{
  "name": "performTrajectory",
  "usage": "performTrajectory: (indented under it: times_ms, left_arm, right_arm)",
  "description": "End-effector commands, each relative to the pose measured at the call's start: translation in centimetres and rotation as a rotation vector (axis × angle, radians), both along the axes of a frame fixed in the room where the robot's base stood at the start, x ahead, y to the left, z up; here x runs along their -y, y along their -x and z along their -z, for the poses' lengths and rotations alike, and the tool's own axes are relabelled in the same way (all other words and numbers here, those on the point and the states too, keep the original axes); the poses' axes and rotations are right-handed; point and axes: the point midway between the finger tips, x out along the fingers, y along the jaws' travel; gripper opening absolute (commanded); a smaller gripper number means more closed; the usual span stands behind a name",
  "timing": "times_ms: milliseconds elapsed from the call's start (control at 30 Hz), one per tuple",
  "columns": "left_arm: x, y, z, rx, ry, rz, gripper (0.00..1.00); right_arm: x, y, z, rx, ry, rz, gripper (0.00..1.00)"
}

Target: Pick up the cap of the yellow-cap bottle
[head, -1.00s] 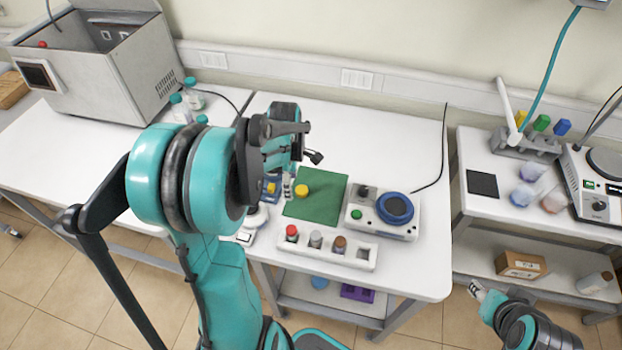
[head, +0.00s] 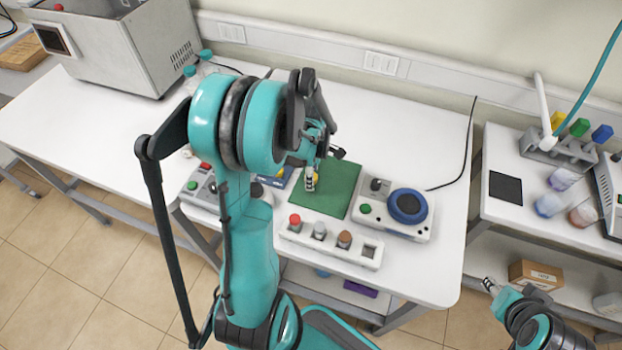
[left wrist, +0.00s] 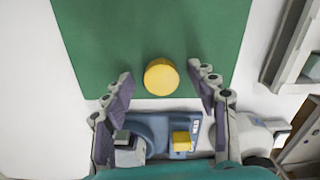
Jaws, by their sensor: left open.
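The yellow cap (left wrist: 161,77) is round and lies on the green mat (left wrist: 85,40) in the left wrist view, seen from straight above. Any bottle body under it is hidden. In the head view the cap (head: 315,177) shows only partly behind my left gripper (head: 310,180). My left gripper is open and empty; in the left wrist view its fingertips (left wrist: 160,76) are spread to the left and right of the cap, with gaps on both sides. My right gripper (head: 490,286) is low at the right, away from the mat; its finger opening is too small to judge.
A white rack (head: 372,250) with red, grey and brown-topped bottles stands in front of the mat. A white device with a blue round top (head: 407,207) is to its right. A blue device with a yellow block (left wrist: 181,142) sits near the mat's edge.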

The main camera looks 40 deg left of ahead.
Motion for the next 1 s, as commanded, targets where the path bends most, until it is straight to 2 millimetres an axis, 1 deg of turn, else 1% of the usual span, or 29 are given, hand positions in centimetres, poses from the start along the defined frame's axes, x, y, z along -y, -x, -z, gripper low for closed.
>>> performTrajectory:
  times_ms: [167,200,333,400,767,867,1000]
  left_arm:
    - [0.0,0.0,0.0,0.000,0.000,0.000,0.58]
    - [0.0,0.0,0.0,0.000,0.000,0.000,0.53]
    - [0.0,0.0,0.0,0.000,0.000,0.000,0.24]
    - [0.0,0.0,0.0,0.000,0.000,0.000,0.23]
    - [0.0,0.0,-0.3,0.000,0.000,0.000,0.23]
    - [0.0,0.0,-1.0,0.000,0.000,0.000,0.23]
    - [0.0,0.0,-3.0,0.000,0.000,0.000,0.23]
  right_arm:
    - [0.0,0.0,-0.1,0.000,0.000,0.000,0.40]
    - [0.0,0.0,-0.1,0.000,0.000,0.000,0.40]
    - [0.0,0.0,-0.1,0.000,0.000,0.000,0.40]
    - [0.0,0.0,-0.1,0.000,0.000,0.000,0.40]
    - [0.0,0.0,-0.2,0.000,0.000,0.000,0.40]
    - [0.0,0.0,-0.4,0.000,0.000,0.000,0.40]
    - [0.0,0.0,-1.2,0.000,0.000,0.000,0.40]
